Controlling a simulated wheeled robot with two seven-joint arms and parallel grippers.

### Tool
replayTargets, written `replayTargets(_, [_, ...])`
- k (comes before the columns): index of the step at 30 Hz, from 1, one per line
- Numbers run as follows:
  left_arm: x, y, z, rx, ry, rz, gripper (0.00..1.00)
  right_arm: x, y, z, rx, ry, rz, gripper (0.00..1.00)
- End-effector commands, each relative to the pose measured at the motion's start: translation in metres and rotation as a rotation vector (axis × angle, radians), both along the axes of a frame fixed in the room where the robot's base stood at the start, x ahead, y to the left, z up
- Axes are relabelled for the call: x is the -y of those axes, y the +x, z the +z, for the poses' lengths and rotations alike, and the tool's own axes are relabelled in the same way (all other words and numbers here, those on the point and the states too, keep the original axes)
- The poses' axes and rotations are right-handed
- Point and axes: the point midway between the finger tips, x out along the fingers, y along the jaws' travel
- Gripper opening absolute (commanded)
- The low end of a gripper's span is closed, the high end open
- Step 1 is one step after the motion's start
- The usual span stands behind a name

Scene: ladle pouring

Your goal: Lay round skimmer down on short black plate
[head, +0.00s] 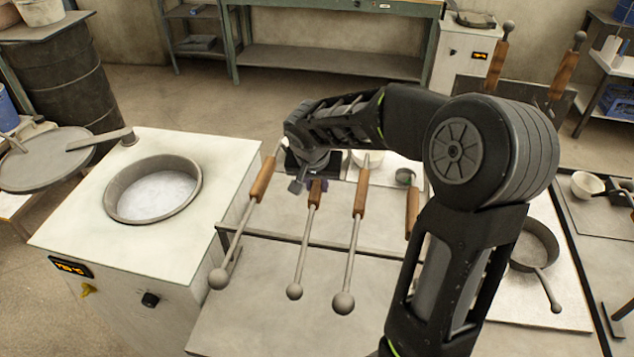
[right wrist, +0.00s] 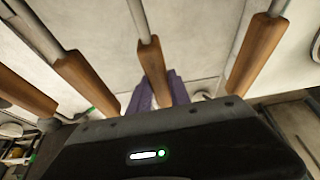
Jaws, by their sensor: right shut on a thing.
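My right gripper (head: 315,186) is shut on the wooden handle of the middle round-ended tool (head: 299,255), which I take to be the round skimmer. Its thin grey rod runs toward the front to a ball-like end. In the right wrist view, purple fingers (right wrist: 158,90) sit at the wooden handle (right wrist: 153,72). The rod appears to cross a thin dark bar (head: 268,235) on the pale worktop. I cannot tell whether it touches the bar. I cannot single out the short black plate. My left gripper is not in view.
Similar tools lie close on the left (head: 232,243) and right (head: 353,255). A round pot (head: 113,197) is set in the white furnace (head: 70,225) at left. A small pan (head: 536,243) lies at right. My right arm hides part of the worktop.

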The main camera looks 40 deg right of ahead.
Motion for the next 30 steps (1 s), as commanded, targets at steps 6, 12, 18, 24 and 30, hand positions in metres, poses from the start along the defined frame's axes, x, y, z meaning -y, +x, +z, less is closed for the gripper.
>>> replayTargets(6, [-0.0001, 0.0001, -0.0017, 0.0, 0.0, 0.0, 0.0, 0.0002, 0.0011, 0.0005, 0.005, -0.001, 0.001, 0.0])
replayTargets(12, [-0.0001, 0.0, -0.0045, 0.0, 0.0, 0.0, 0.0, 0.0002, 0.0012, -0.0015, 0.005, -0.001, 0.001, 0.0])
replayTargets(18, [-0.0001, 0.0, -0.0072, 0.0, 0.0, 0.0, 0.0, 0.0002, 0.0012, -0.0035, 0.005, -0.001, 0.001, 0.0])
replayTargets(24, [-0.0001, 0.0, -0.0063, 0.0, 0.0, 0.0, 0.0, 0.0, 0.0008, -0.0032, 0.003, -0.001, 0.001, 0.39])
replayTargets(30, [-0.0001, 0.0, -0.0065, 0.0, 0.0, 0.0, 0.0, 0.0, 0.0004, -0.004, 0.001, 0.0, 0.0, 0.49])
